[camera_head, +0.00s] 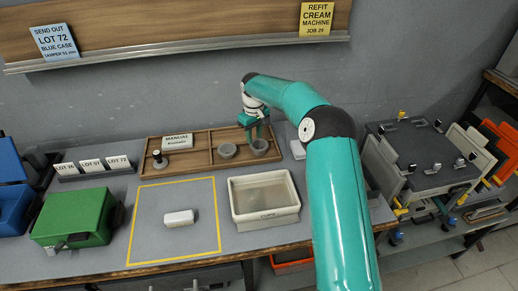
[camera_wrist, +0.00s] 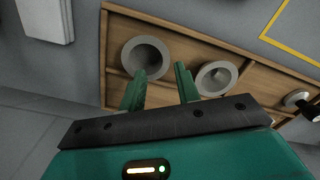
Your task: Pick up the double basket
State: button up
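A wooden tray (camera_head: 188,163) with compartments holds two round grey baskets. One basket (camera_head: 227,151) sits left of the other basket (camera_head: 260,148), which is under my gripper (camera_head: 257,130). In the wrist view they appear swapped: the right-hand basket shows at left (camera_wrist: 146,54), larger, and the other at right (camera_wrist: 216,76). No label shows which is the double. My gripper (camera_wrist: 160,82) is open and empty. Its left finger overlaps the near rim of the larger-looking basket in view; contact cannot be told.
A tamper-like object (camera_head: 158,159) stands in the tray's left part, with a "MANUAL" card (camera_head: 178,141) behind. A wall rises behind.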

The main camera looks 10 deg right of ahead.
aim_at(255, 149)
jog(key=f, duration=0.6)
jog(key=shift+s+f, duration=0.3)
jog(key=shift+f, duration=0.05)
jog(key=shift+c, duration=0.4)
grip_shut()
